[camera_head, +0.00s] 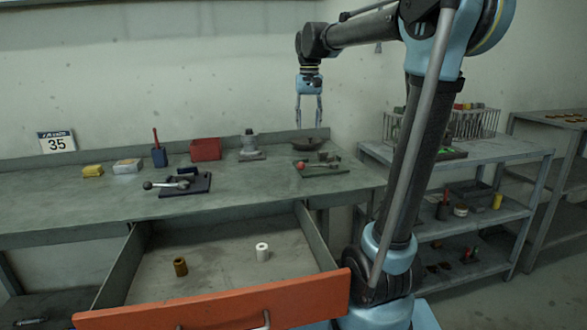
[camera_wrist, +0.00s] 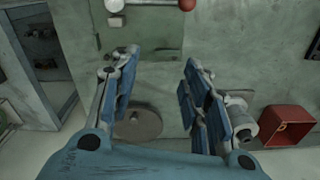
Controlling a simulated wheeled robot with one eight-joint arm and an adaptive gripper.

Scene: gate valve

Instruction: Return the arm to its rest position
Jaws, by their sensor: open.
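My arm (camera_head: 411,160) rises from the right of the bench and bends left at the top. My gripper (camera_head: 308,121) hangs from it, pointing down, above the back of the bench near a dark shallow bowl (camera_head: 310,143). In the wrist view my gripper (camera_wrist: 160,66) has its two blue-padded fingers spread apart, with nothing between them. A round dark disc (camera_wrist: 138,125), likely that bowl, lies below the fingers. A grey fitting (camera_wrist: 241,110) shows beside the right finger.
A red bin (camera_head: 206,149), a grey fitting (camera_head: 250,146) and lever boards (camera_head: 185,185) stand on the bench (camera_head: 90,216). Shelves (camera_head: 500,150) stand right.

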